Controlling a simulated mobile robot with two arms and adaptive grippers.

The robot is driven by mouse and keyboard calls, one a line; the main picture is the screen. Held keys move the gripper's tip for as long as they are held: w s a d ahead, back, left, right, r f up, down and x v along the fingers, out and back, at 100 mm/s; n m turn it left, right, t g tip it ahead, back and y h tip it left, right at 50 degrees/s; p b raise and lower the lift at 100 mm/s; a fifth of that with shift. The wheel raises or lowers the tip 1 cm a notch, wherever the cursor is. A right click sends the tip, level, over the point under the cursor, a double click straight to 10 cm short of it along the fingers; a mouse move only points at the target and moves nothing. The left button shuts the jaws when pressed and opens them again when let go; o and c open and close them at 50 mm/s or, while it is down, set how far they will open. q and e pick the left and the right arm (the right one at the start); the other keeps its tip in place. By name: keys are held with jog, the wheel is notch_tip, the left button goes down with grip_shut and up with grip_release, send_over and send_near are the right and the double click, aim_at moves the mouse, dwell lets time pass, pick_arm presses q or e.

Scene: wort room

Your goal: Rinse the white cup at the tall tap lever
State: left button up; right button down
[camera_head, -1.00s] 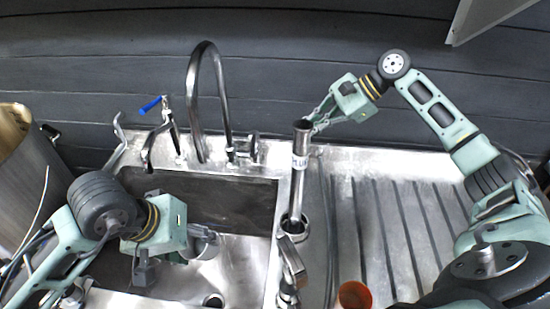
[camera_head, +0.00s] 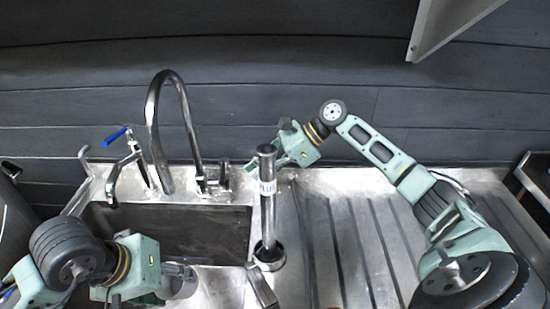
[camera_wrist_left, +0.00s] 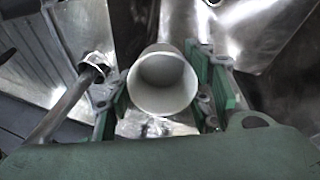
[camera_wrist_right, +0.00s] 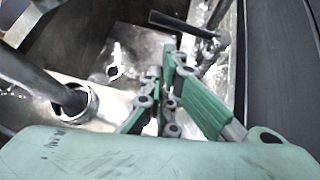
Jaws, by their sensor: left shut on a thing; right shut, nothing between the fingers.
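The white cup (camera_wrist_left: 165,82) sits between the fingers of my left gripper (camera_wrist_left: 160,100), mouth facing the left wrist camera. In the head view the cup (camera_head: 180,283), greyish there, is low over the sink, and my left gripper (camera_head: 172,270) is shut on it. The tall tap (camera_head: 160,110) arches above the sink's back edge, to the cup's upper left. Its lever (camera_head: 223,174) is at the base on the right; a dark bar lever (camera_wrist_right: 180,24) shows ahead in the right wrist view. My right gripper (camera_head: 279,160) is shut and empty, right of that lever, beside the standing pipe's top.
A blue-handled tap (camera_head: 126,160) stands left of the tall tap. A dark wall closes the back.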

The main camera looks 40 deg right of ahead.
aim_at(223, 171)
pick_arm(q)
jog(key=shift+r+p, duration=0.55)
jog(key=shift+r, duration=0.15)
pick_arm(e)
jog(key=shift+w+a+f, duration=0.25)
jog(key=shift+w+a, duration=0.1)
jog(key=shift+a, duration=0.35)
jog(key=shift+w+a+f, duration=0.25)
jog(key=shift+w+a, duration=0.15)
jog(key=shift+a, duration=0.35)
jog(key=shift+w+a+f, duration=0.25)
jog(key=shift+w+a, duration=0.1)
jog(key=shift+a, duration=0.35)
